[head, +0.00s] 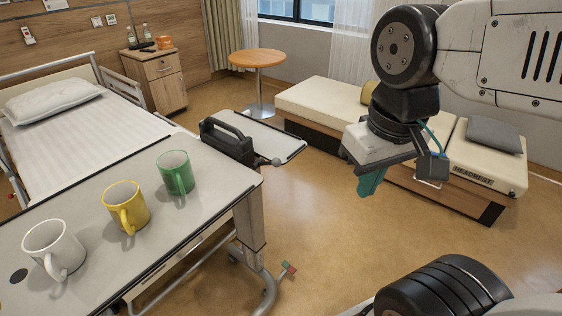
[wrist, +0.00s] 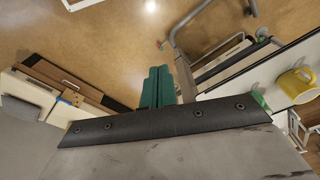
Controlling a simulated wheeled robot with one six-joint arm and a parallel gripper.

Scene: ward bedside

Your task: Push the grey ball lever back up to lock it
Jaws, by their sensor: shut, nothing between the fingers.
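The grey ball (head: 276,161) sits at the end of a short lever at the right end of a dark housing with a handle (head: 229,141). The lever points out to the right and looks about level or slightly lowered; its exact angle is too small to tell. My gripper (head: 368,184) hangs to the right of the ball, well apart from it over open floor, with its teal fingers pointing down. The fingers also show in the wrist view (wrist: 157,86), pressed together and empty. I cannot make out the ball lever in the wrist view.
The housing adjoins a small grey panel (head: 278,146) beside the overbed table (head: 90,205). White (head: 54,250), yellow (head: 125,208) and green (head: 175,173) mugs stand on the table. A padded bench (head: 318,104) lies behind my gripper. The floor between is clear.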

